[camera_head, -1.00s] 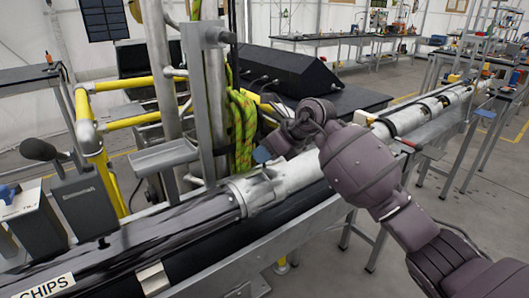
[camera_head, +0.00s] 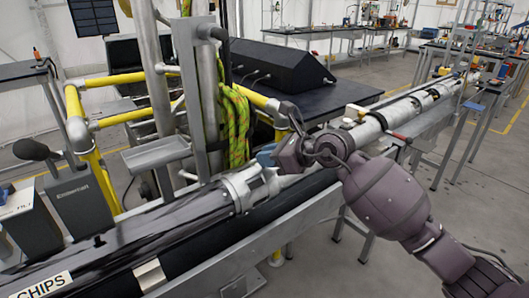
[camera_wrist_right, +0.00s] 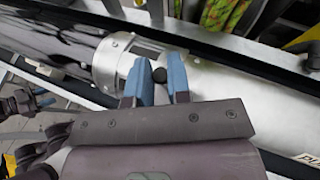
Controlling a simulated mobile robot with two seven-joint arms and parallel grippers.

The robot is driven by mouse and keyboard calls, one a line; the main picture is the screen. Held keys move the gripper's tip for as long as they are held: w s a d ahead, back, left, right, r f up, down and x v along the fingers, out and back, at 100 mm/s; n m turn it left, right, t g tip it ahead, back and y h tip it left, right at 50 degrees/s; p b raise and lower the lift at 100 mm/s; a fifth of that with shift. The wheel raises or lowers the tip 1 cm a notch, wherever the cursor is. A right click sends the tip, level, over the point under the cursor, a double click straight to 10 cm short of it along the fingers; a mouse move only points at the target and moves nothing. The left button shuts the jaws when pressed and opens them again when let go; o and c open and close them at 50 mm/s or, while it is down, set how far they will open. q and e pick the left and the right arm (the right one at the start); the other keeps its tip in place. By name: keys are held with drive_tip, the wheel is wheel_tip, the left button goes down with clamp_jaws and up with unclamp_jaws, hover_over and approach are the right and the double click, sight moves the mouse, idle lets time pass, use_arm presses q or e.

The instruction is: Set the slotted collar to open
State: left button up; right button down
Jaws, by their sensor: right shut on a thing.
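The slotted collar (camera_head: 241,192) is a silver metal ring around the long pipe, where the dark clear tube meets the pale metal pipe. It also shows in the right wrist view (camera_wrist_right: 112,60), with a slot opening on its side. My right gripper (camera_head: 268,157) reaches it from the right. The fingers hide part of the collar. My left gripper is not in view.
A yellow-green rope (camera_head: 236,125) hangs beside a metal post just behind the pipe. Yellow rails (camera_head: 92,160) and a grey lever box (camera_head: 80,198) stand at left. A black console (camera_head: 280,70) is behind.

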drive_tip(key=shift+s+d+f, duration=0.2)
drive_tip(key=shift+s, duration=0.15)
drive_tip(key=shift+f, duration=0.2)
drive_tip(key=c, duration=1.1)
unclamp_jaws()
drive_tip(key=shift+s+d+r, duration=0.1)
drive_tip(key=shift+d+r, duration=0.25)
drive_tip(key=p+v, duration=0.1)
drive_tip(key=v, duration=0.9)
drive_tip(key=shift+s, duration=0.15)
